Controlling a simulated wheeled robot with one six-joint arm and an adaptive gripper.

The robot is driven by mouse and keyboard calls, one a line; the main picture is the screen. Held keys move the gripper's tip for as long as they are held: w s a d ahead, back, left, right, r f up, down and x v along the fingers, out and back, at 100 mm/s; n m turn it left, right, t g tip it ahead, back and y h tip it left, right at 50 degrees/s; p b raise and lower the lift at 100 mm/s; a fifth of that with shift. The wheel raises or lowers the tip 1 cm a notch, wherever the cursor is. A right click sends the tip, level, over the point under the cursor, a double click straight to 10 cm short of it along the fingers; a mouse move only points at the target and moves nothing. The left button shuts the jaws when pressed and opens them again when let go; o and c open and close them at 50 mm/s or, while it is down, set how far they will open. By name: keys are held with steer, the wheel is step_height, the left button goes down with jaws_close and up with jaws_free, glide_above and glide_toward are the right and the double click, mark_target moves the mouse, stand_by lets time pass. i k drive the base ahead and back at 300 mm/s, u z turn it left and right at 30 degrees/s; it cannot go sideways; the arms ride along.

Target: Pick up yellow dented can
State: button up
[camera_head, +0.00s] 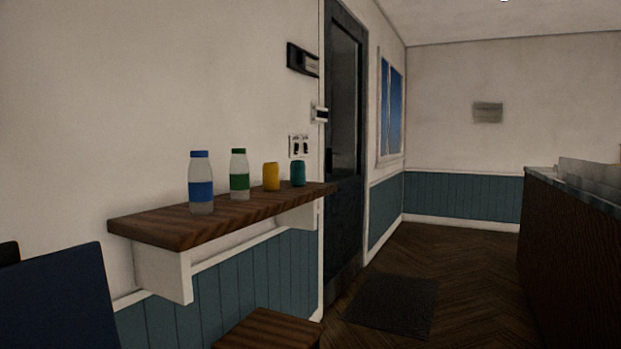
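A yellow can (271,177) stands upright on a brown wooden wall shelf (150,228). It is too small in the picture to tell whether it is dented. A teal can (298,174) stands just to its right, and a bottle with a green cap and label (239,176) stands to its left. My gripper is not in view.
A clear bottle with a blue cap and label (201,184) stands farther left on the shelf. A wooden stool or low table (268,330) is below. A dark blue chair back (60,305) is at lower left. A counter (570,250) stands at right. Floor with a dark mat (393,305) lies between.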

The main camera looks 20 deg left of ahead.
mark_target(270, 181)
steer(key=z, duration=0.05)
steer(key=i, duration=3.45)
steer(key=u, duration=2.7)
